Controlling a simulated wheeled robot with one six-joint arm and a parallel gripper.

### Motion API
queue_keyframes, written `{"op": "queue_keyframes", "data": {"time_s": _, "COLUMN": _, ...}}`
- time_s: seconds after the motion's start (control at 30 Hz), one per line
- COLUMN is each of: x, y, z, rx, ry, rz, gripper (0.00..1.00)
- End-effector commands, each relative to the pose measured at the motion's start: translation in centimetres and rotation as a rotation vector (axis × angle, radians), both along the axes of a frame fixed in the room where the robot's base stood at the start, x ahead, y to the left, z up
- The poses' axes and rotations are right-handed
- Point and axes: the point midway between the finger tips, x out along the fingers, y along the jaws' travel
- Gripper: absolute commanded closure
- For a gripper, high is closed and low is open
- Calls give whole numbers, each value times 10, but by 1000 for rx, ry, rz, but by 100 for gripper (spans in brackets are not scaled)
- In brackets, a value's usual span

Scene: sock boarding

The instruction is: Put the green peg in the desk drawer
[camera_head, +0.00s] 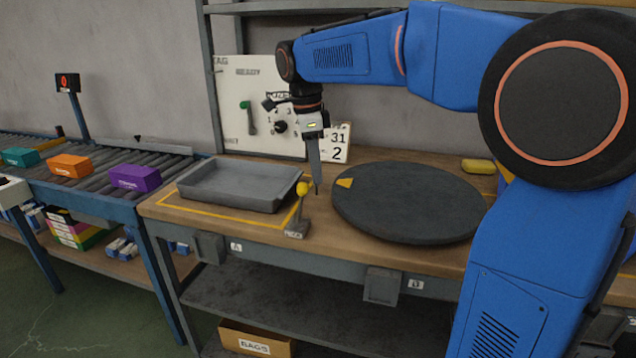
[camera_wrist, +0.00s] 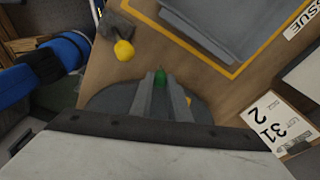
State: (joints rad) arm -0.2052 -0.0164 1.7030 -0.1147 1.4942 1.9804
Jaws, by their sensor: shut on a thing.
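My gripper (camera_head: 316,188) points down above the wooden desk (camera_head: 300,250), between a grey tray and a dark round plate. In the wrist view its two grey fingers (camera_wrist: 161,80) are closed on the green peg (camera_wrist: 160,76). Only a small green part shows between the fingertips; the rest is hidden. I cannot make out the held peg in the head view. Under the desk's front edge are two grey box-like fronts, one at the left (camera_head: 208,247) and one in the middle (camera_head: 383,287), near small labels. I cannot tell if either is the drawer or is open.
The grey tray (camera_head: 205,193) looks empty. A yellow-knobbed post (camera_head: 303,190) stands close to my gripper. The dark round plate (camera_head: 410,205) is at the right. A white board (camera_head: 265,75) and calendar card (camera_head: 338,143) stand behind. A roller conveyor (camera_head: 110,160) with boxes is left.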

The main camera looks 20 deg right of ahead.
Motion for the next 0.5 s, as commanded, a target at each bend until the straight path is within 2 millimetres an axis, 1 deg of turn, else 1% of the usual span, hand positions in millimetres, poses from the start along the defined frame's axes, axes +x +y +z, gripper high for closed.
{"op": "queue_keyframes", "data": {"time_s": 0.1, "x": -1, "y": 0, "z": -16, "rx": 0, "ry": 3, "rz": 0, "gripper": 100}}
{"op": "queue_keyframes", "data": {"time_s": 0.23, "x": 0, "y": 0, "z": -32, "rx": -1, "ry": 2, "rz": 0, "gripper": 100}}
{"op": "queue_keyframes", "data": {"time_s": 0.3, "x": -1, "y": 0, "z": -36, "rx": -1, "ry": 2, "rz": 0, "gripper": 100}}
{"op": "queue_keyframes", "data": {"time_s": 0.5, "x": 0, "y": 0, "z": -35, "rx": -1, "ry": 1, "rz": 0, "gripper": 100}}
